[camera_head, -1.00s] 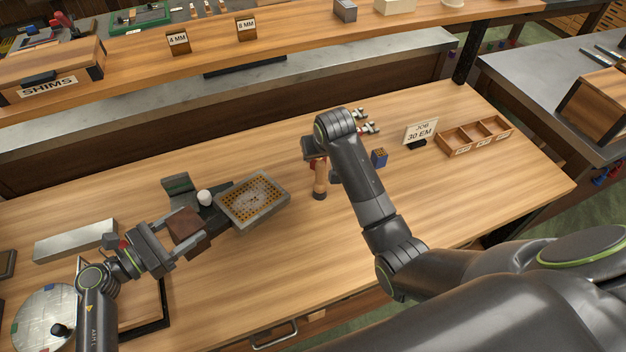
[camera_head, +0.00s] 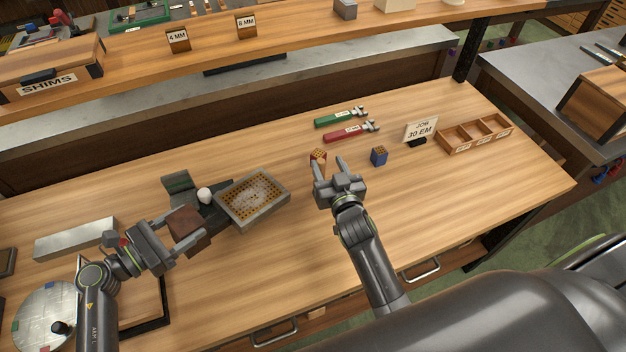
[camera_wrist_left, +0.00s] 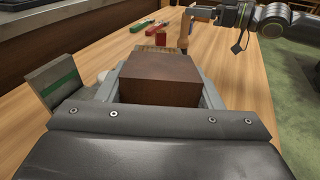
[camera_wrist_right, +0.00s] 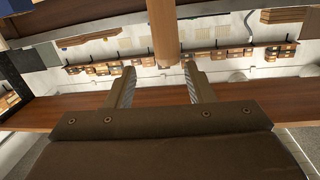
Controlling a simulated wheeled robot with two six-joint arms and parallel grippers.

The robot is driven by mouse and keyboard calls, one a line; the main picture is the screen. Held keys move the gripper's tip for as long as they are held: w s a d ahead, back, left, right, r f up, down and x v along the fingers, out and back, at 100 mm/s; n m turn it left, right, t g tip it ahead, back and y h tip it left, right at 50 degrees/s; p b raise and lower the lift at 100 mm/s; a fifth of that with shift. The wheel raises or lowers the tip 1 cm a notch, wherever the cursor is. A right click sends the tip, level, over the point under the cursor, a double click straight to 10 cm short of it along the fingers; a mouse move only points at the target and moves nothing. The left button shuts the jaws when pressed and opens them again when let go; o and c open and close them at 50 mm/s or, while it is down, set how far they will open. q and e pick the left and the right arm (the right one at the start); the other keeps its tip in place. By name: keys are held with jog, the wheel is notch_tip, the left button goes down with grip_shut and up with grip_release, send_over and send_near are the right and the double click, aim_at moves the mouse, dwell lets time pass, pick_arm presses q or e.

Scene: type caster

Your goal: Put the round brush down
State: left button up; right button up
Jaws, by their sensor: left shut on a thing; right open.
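My left gripper (camera_head: 168,240) is shut on a dark brown block (camera_head: 187,226); the block fills the jaws in the left wrist view (camera_wrist_left: 160,78). My right gripper (camera_head: 331,170) is open over the middle of the bench. A light wooden handle, apparently the round brush (camera_wrist_right: 163,30), shows ahead of the open right fingers in the right wrist view, with no visible finger contact. A tan upright handle (camera_wrist_left: 184,32) also shows below the right gripper in the left wrist view. The brush head cannot be made out. In the head view the brush is not clearly visible.
Green (camera_head: 340,118) and red-handled tools (camera_head: 350,132) lie behind. A perforated tray (camera_head: 282,194) is left; a compartment box (camera_head: 462,147) is right. The front middle is clear.

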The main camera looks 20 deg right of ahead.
aim_at(323, 173)
jog(key=s+f+n+y, duration=0.2)
jog(key=s+f, duration=0.2)
jog(key=s, duration=0.4)
jog(key=shift+t, duration=0.4)
jog(key=w, duration=0.7)
jog(key=w+a, duration=0.1)
jog(key=w, duration=0.3)
jog(key=shift+w+f, duration=0.1)
jog(key=shift+w, duration=0.1)
jog(key=shift+c, duration=0.2)
grip_shut()
jog(key=shift+r, duration=0.2)
